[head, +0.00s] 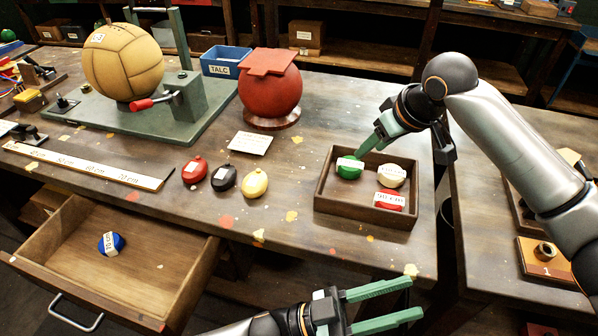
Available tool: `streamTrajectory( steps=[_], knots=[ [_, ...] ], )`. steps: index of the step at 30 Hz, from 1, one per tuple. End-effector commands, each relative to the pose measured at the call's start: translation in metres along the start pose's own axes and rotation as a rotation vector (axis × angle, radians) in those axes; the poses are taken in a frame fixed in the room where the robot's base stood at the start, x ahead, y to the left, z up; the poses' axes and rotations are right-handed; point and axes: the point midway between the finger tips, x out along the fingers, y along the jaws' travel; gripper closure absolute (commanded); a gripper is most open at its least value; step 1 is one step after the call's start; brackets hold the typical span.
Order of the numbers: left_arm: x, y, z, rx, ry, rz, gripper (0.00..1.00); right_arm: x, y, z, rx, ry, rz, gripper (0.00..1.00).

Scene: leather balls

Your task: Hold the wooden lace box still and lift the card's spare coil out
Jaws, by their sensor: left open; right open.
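The wooden lace box (329,190) is an open dark tray on the bench. In it lie a green coil (349,169) at the back left, a cream coil (392,176) at the back right and a red coil (389,200) in front, each with a white label band. My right gripper (364,152) is open, its fingertips at the green coil; I cannot tell whether they straddle it. My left gripper (414,299) is open and empty in front of the bench edge, apart from the box. A white card (250,143) lies behind the box's left; its writing is unreadable.
A red ball (270,95) and a press with a tan ball (123,62) stand behind. An open drawer (180,262) holds a blue coil (111,243). A ruler (90,165) lies left.

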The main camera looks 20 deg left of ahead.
Motion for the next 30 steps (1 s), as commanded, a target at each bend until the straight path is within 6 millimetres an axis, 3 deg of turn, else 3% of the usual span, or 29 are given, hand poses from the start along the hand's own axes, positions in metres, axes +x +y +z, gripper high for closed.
streamTrajectory(
  steps=[3,8,14,20,30],
  knots=[
    [0.021,0.026,-0.048,-0.092,0.148,0.090,0.55,0.000,0.000,0.000,0.000,0.000,0.000,0.50],
    [0.035,0.058,-0.106,-0.204,0.311,0.222,0.55,0.000,0.000,0.000,0.000,0.000,0.000,0.50],
    [0.025,0.036,-0.093,0.295,0.292,0.283,0.55,0.000,0.000,0.000,0.000,0.000,0.000,0.50],
    [0.012,0.001,-0.077,0.910,0.284,0.385,0.55,0.000,0.000,0.000,0.000,0.000,0.000,0.50],
    [-0.027,-0.097,-0.062,1.995,0.330,0.704,0.55,0.000,0.000,0.000,0.000,0.000,0.000,0.50]
  ],
)
